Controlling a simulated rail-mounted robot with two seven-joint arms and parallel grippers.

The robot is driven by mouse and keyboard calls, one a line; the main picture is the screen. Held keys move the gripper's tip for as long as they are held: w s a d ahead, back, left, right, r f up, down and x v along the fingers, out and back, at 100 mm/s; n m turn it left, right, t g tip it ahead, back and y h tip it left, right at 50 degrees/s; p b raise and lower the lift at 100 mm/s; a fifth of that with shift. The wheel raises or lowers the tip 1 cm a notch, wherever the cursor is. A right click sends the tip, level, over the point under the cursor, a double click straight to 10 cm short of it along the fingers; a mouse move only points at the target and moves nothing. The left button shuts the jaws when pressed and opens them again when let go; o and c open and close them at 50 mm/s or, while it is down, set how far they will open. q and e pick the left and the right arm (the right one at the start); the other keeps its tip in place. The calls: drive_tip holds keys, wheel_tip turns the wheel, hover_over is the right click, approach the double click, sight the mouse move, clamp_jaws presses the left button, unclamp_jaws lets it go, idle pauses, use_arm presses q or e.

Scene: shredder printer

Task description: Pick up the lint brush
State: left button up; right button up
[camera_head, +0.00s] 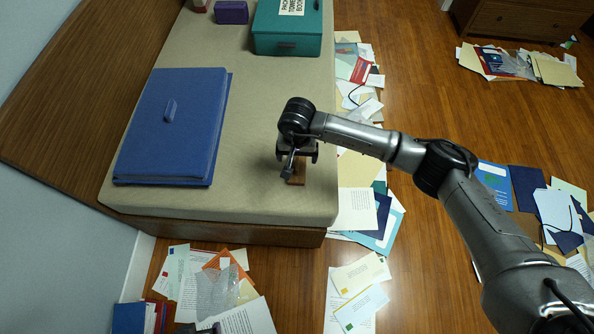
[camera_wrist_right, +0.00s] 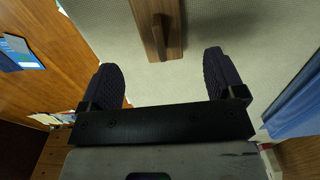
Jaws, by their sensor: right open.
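The lint brush appears to be the brown wooden piece with a raised bar-shaped grip (camera_wrist_right: 158,28), lying on the beige bed top. In the head view a small part of it (camera_head: 297,174) shows below my right gripper (camera_head: 297,158), which hides the rest. In the right wrist view my right gripper (camera_wrist_right: 164,72) is open and empty. Its two dark ridged fingers are wide apart, and the brush lies beyond the fingertips, roughly between their lines. My left gripper is not in view.
A large blue album or case (camera_head: 167,140) lies left of the gripper on the bed top (camera_head: 255,100). A teal box (camera_head: 287,42) and a purple box (camera_head: 231,12) stand at the back. Loose papers (camera_head: 358,205) cover the floor beside the bed.

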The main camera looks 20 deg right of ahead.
sight(297, 163)
wheel_tip(297, 163, down, 2)
drive_tip(key=shift+f, duration=0.15)
wheel_tip(297, 163, down, 5)
drive_tip(key=b, duration=0.4)
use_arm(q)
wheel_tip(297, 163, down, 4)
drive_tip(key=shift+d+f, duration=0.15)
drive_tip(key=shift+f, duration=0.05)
use_arm(e)
drive_tip(key=shift+c, duration=0.3)
drive_tip(key=shift+c, duration=0.7)
drive_tip(key=c, duration=0.8)
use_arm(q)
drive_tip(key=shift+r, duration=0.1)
use_arm(e)
drive_tip(key=shift+r, duration=0.25)
